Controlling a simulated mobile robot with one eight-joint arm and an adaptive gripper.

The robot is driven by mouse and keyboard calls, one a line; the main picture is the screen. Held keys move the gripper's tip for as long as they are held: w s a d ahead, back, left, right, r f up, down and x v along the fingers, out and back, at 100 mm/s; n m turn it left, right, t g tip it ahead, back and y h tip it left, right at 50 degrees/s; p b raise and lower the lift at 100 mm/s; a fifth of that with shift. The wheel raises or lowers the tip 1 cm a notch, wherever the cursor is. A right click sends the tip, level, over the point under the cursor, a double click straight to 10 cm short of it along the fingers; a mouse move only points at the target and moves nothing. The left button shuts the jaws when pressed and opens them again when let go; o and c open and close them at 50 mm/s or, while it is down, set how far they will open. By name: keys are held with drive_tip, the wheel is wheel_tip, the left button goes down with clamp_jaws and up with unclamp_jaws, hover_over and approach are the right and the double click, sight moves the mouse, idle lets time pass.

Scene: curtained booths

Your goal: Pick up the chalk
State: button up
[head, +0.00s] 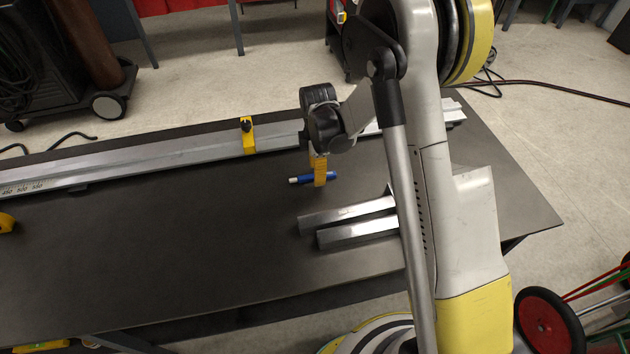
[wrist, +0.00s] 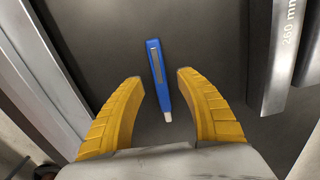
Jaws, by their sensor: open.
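The chalk is a slim blue holder with a white tip. In the head view the chalk (head: 333,177) lies on the dark table (head: 150,245), with its white end to the left and its middle hidden behind a yellow finger. In the wrist view the chalk (wrist: 157,72) lies lengthwise, white tip toward me. My gripper (head: 320,177) is over it, pointing down. In the wrist view my gripper (wrist: 160,80) is open, one yellow finger on each side of the chalk, with gaps on both sides. Neither finger visibly touches it.
Two metal bars (head: 345,214) lie close by on the table; one is marked 260 mm in the wrist view. A long metal rail with a scale (head: 180,153) and a yellow stop (head: 247,135) runs behind the chalk. The table's left middle is clear.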

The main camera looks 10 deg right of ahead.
drive_tip(key=shift+f, duration=0.85)
drive_tip(key=shift+r, duration=0.1)
drive_tip(key=shift+c, duration=0.5)
clamp_jaws()
